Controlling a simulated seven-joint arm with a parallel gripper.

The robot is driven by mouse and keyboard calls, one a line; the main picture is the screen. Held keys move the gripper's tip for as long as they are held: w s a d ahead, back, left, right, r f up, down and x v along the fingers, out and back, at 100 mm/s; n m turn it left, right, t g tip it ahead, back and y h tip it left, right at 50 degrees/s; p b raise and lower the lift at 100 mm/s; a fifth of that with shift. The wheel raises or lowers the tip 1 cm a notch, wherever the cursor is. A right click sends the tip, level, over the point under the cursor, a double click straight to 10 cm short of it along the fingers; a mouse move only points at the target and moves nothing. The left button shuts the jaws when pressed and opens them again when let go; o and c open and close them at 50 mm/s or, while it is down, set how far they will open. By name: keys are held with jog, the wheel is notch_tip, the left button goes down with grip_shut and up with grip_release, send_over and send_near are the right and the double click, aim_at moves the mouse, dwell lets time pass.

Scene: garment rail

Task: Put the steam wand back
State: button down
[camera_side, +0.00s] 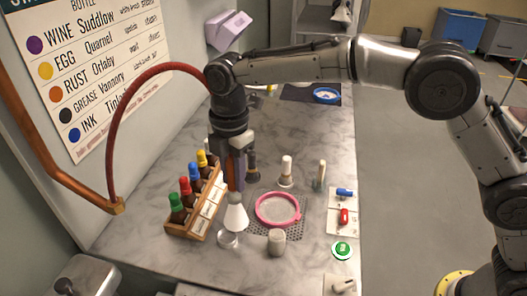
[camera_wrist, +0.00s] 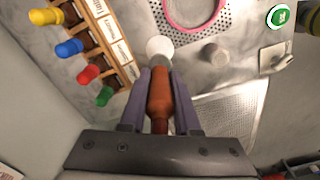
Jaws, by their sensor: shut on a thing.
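My gripper (camera_side: 235,183) points down over the grey marbled bench and is shut on the steam wand. In the wrist view my jaws (camera_wrist: 160,80) close on both sides of its red-brown handle (camera_wrist: 160,98). The wand's white cone-shaped head (camera_side: 236,217) hangs below the jaws and also shows in the wrist view (camera_wrist: 160,47). A small pale round dish (camera_side: 228,240) is just below the head; I cannot tell whether they touch. A red hose (camera_side: 132,105) arches from a wall fitting (camera_side: 117,205) to behind my wrist, where its end is hidden.
A wooden rack (camera_side: 207,205) of bottles with coloured caps stands close left. A pink hoop (camera_side: 277,209) lies on a perforated plate to the right, near a grey knob (camera_side: 276,242). Behind are a dark-handled tool (camera_side: 252,166) and a white-topped bottle (camera_side: 286,170). A green button (camera_side: 342,250) is at right.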

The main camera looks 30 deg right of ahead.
jog(key=s+a+f+n, duration=0.1)
jog(key=s+a+f, duration=0.1)
jog(key=a+f, duration=0.2)
jog(key=shift+f, duration=1)
jog(key=shift+s+f, duration=0.1)
jog(key=shift+f, duration=1.1)
dwell(2.1)
jog(key=shift+c, duration=1.2)
grip_release()
notch_tip(320, 180, up, 7)
jog(key=shift+r, duration=0.2)
dwell(0.8)
dwell(0.4)
